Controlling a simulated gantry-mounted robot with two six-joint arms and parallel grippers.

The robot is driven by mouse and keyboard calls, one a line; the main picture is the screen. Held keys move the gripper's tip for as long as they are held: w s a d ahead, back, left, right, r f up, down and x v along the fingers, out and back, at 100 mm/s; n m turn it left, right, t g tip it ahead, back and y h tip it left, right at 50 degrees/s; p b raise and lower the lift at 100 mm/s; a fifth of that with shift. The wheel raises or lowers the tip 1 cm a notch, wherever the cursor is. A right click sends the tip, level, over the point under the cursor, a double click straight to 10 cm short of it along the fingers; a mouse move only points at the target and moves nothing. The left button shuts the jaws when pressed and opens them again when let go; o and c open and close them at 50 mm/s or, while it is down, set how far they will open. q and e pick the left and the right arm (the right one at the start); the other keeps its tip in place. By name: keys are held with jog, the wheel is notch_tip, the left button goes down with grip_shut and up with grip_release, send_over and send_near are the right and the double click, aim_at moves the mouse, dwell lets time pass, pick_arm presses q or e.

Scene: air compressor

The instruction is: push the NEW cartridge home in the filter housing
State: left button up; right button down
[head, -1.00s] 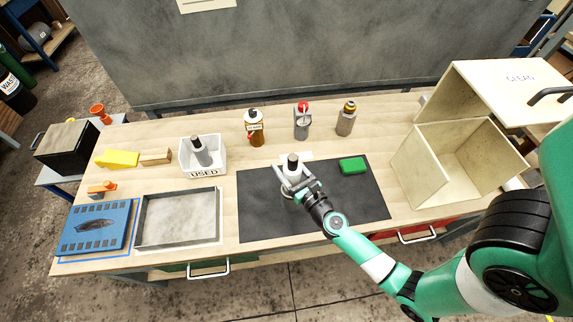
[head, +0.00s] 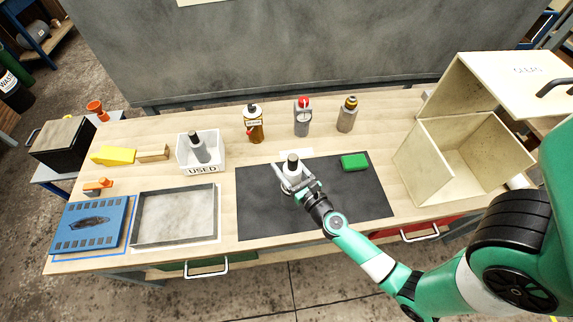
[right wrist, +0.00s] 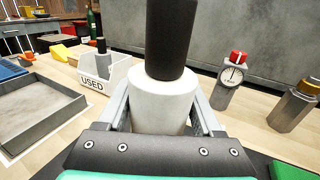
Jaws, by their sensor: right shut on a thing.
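A white cartridge with a dark upper end (head: 292,168) stands about upright over the black mat (head: 255,210). My right gripper (head: 295,185) is shut on it, coming in from the lower right. In the right wrist view the white cartridge (right wrist: 160,105) sits between the two fingers, its dark end upward. The filter housing is hard to make out; the gripper hides what lies below the cartridge, so I cannot tell how deep it sits. A grey used cartridge (head: 199,146) stands in the white USED bin (head: 202,170). My left gripper is not in view.
A green block (head: 354,162) lies on the mat's right part. An amber bottle (head: 253,125), a gauge with a red top (head: 302,118) and a grey bottle (head: 347,115) stand behind. A metal tray (head: 146,240) is left of the mat; an open CLEAN box (head: 430,165) is right.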

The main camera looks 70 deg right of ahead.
jog(key=shift+f+b, duration=3)
jog(key=shift+f, duration=0.1)
grip_release()
jog(key=shift+s, duration=0.1)
jog(key=b+v, duration=0.1)
jog(key=v, duration=1)
jog(key=shift+s+a+b, duration=0.2)
jog(key=shift+b, duration=0.2)
